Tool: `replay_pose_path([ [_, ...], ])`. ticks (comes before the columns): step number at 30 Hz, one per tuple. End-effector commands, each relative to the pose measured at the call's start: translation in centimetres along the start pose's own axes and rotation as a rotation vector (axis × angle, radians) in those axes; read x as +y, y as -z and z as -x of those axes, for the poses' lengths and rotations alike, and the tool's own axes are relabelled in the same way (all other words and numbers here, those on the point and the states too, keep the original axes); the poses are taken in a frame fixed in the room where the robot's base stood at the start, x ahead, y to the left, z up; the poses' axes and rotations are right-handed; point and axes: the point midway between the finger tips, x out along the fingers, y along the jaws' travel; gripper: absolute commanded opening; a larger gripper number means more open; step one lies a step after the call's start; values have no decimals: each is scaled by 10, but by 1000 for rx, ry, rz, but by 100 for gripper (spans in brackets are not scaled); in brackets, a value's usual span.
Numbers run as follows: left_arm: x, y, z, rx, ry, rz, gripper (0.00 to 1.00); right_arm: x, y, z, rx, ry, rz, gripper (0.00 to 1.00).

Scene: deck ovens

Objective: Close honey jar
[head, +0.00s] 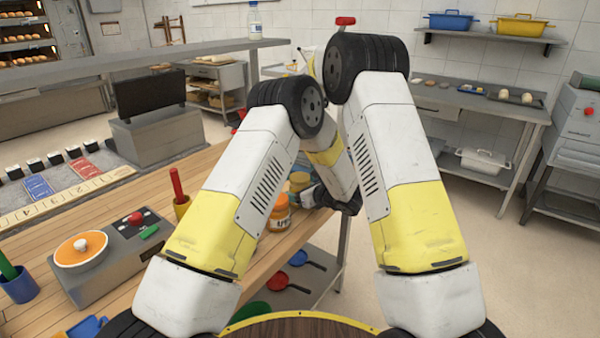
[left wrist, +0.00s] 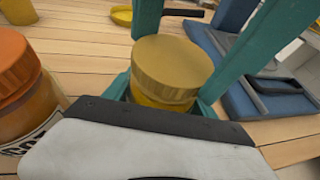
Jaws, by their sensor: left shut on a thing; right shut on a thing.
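The honey jar (left wrist: 162,98) stands in the left wrist view, its golden-yellow screw lid (left wrist: 172,65) on top. Whether the lid is fully seated I cannot tell. My left gripper (left wrist: 165,106) is shut on the jar's body, with teal finger parts low on both sides and its pale palm in front. My right gripper (left wrist: 182,58) reaches down from above, its two long teal fingers shut on either side of the lid. In the head view the honey jar (head: 299,180) is small and partly hidden behind the apricot jar and my arms.
The apricot jar (left wrist: 20,90) with an orange lid stands close beside the honey jar; it also shows in the head view (head: 279,214). A blue-grey object (left wrist: 235,75) lies right of the jar. A scale-like device (head: 100,262) and a red-handled pot (head: 181,203) are at the left.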

Motion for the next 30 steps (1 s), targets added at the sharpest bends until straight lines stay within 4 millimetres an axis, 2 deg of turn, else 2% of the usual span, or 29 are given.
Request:
replay_pose_path([
  [9,-1,0,1,0,1,0,0,-1,1,1,4,2,-18,10],
  [10,-1,0,1,0,1,0,0,-1,1,1,4,2,-18,65],
  [12,-1,0,1,0,1,0,0,-1,1,1,4,2,-18,79],
  [22,0,0,0,-1,1,0,0,0,1,2,2,1,-17,81],
  [30,0,0,0,-1,0,1,0,0,1,35,4,2,-17,81],
])
